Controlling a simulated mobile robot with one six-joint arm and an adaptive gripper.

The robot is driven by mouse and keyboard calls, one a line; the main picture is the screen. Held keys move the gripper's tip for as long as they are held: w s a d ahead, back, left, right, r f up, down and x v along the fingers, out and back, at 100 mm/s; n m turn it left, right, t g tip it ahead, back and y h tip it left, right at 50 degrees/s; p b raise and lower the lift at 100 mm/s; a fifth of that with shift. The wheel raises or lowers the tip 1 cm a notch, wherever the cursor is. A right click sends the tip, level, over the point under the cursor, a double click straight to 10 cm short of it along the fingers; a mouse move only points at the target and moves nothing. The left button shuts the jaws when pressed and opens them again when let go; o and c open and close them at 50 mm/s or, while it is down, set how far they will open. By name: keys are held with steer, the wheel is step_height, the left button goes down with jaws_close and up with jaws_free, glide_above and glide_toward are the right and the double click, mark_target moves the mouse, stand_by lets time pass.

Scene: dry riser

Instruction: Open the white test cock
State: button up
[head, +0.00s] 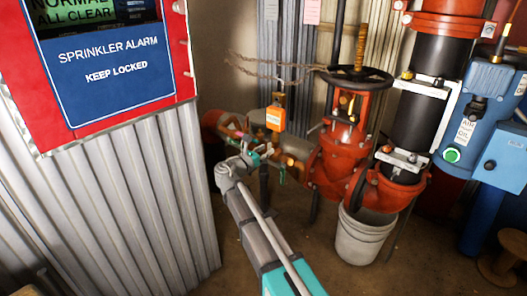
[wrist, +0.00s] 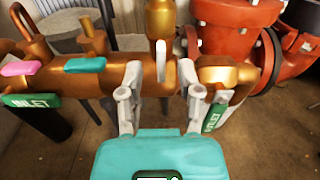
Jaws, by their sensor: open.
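The white test cock's lever (wrist: 161,62) shows in the wrist view as a short white handle pointing along the view's vertical, in front of a brass pipe (wrist: 125,72). My gripper (wrist: 163,95) is open, with one finger on each side of the lever's line and the lever between them toward the far end. I cannot tell whether either finger touches it. In the head view my gripper (head: 258,152) is at the brass pipework left of the red valve; the white lever cannot be made out there.
A teal lever (wrist: 86,65) and a pink lever (wrist: 20,68) sit left on the same pipe. Green INLET (wrist: 30,101) and OUTLET (wrist: 213,118) tags hang nearby. A red valve (head: 345,150) with a black handwheel and a white bucket (head: 362,240) stand right. A corrugated panel (head: 130,205) stands left.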

steer(key=shift+s+a, duration=0.1)
steer(key=shift+s, duration=0.05)
steer(key=v, duration=0.4)
steer(key=shift+s+a, duration=0.25)
